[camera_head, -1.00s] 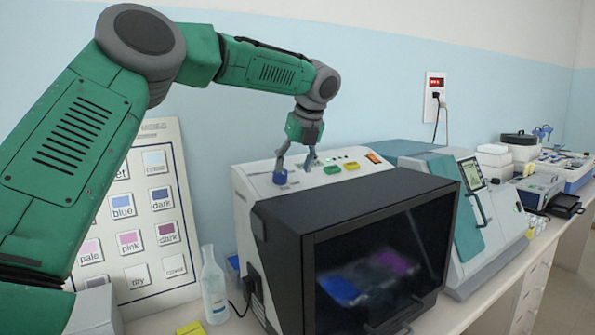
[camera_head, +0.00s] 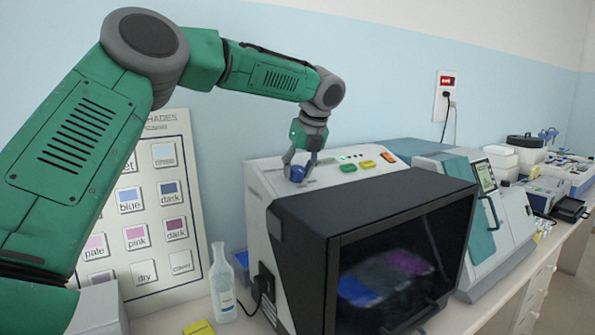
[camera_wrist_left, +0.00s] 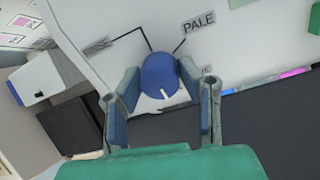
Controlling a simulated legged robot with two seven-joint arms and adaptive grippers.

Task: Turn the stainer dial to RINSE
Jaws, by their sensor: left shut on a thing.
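The stainer (camera_head: 300,215) is a pale housing with a black-framed window at its front. Its blue dial (camera_head: 298,173) sits on the top panel at the left; it also shows in the left wrist view (camera_wrist_left: 160,76), with a white pointer mark towards the bottom of the picture. A "PALE" label (camera_wrist_left: 198,21) is printed beside it; another label is mostly hidden by a finger. My left gripper (camera_head: 300,168) is over the dial from above, shut on it, with a finger on either side (camera_wrist_left: 163,92). My right gripper is not in view.
Green (camera_head: 348,168), yellow (camera_head: 368,164) and orange (camera_head: 388,157) controls sit right of the dial. A shade chart (camera_head: 155,240) leans on the wall. A clear bottle (camera_head: 222,285) stands left of the stainer, and another machine (camera_head: 500,220) stands to its right.

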